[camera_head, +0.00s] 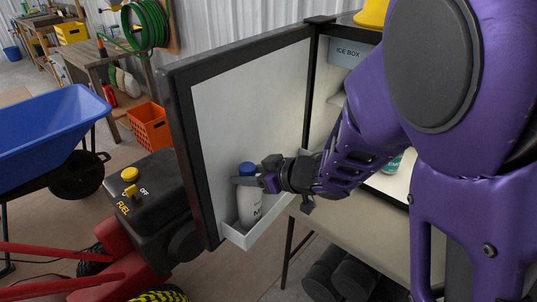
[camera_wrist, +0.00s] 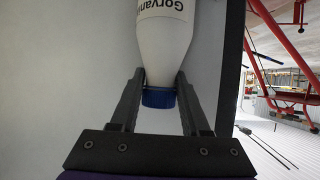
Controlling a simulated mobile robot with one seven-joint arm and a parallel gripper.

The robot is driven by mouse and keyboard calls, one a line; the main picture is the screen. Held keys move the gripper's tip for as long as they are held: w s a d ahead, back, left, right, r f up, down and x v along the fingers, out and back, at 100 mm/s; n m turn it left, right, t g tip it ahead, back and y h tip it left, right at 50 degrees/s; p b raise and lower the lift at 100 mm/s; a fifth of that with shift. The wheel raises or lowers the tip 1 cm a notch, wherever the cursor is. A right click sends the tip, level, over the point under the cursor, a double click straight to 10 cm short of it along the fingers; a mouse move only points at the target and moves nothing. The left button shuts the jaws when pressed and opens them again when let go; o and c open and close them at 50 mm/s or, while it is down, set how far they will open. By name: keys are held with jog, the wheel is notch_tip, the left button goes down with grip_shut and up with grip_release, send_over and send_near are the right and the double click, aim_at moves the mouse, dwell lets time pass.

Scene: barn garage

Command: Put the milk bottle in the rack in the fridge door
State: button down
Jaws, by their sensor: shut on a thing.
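The milk bottle (camera_head: 249,207), white with a blue cap and dark lettering, stands about upright at the open fridge door (camera_head: 245,105). My gripper (camera_head: 256,182) reaches in from the right and is shut on the bottle just below its cap. In the wrist view the gripper's two fingers (camera_wrist: 157,105) flank the bottle's neck, with the blue cap (camera_wrist: 159,97) between them. The white door rack (camera_head: 268,221) is at the bottom of the door's inner face. The bottle's lower end is down behind the rack's front wall; whether it touches the rack floor is hidden.
The fridge interior, with an ice box (camera_head: 347,54), is partly hidden by my arm. Left of the door are a red machine with a black fuel tank (camera_head: 140,195), a blue wheelbarrow (camera_head: 45,125) and an orange crate (camera_head: 150,127).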

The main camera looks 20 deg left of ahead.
jog(key=shift+f, duration=0.15)
jog(key=shift+c, duration=1.9)
grip_release()
jog(key=shift+d+r, duration=0.15)
jog(key=shift+r, duration=0.15)
jog(key=p+v, duration=0.3)
jog(key=v, duration=0.8)
jog(key=shift+d, duration=0.3)
jog(key=shift+s, duration=0.15)
